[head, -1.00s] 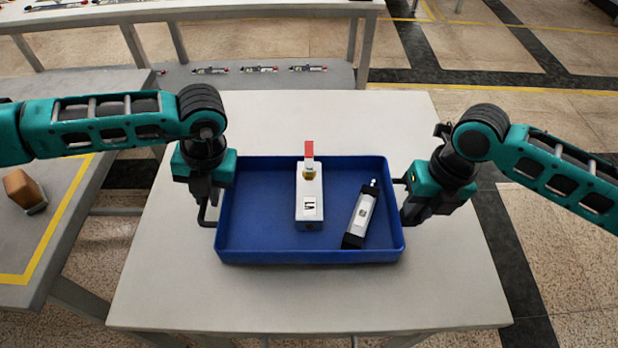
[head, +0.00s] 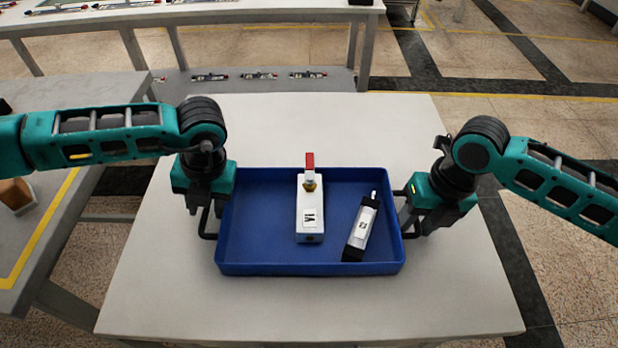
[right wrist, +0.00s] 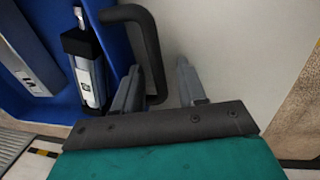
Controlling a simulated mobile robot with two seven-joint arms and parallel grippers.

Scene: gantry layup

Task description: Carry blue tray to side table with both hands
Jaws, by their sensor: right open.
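The blue tray (head: 310,268) sits on the white-topped side table (head: 300,310). It holds a white block with a red top (head: 310,208) and a silver cylinder with black ends (head: 361,230). My left gripper (head: 203,207) is at the tray's dark left handle (head: 207,236); its fingers are too dark to tell open from shut. My right gripper (head: 412,216) is at the right handle. In the right wrist view its two fingers (right wrist: 158,90) are apart, with the dark handle (right wrist: 150,45) between them. The cylinder (right wrist: 88,75) and block also show there.
A grey workbench (head: 60,215) with a yellow line and a brown item (head: 16,193) stands at the left. A long bench (head: 250,12) with small parts stands behind. The side table is bare around the tray. Open floor (head: 560,260) lies to the right.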

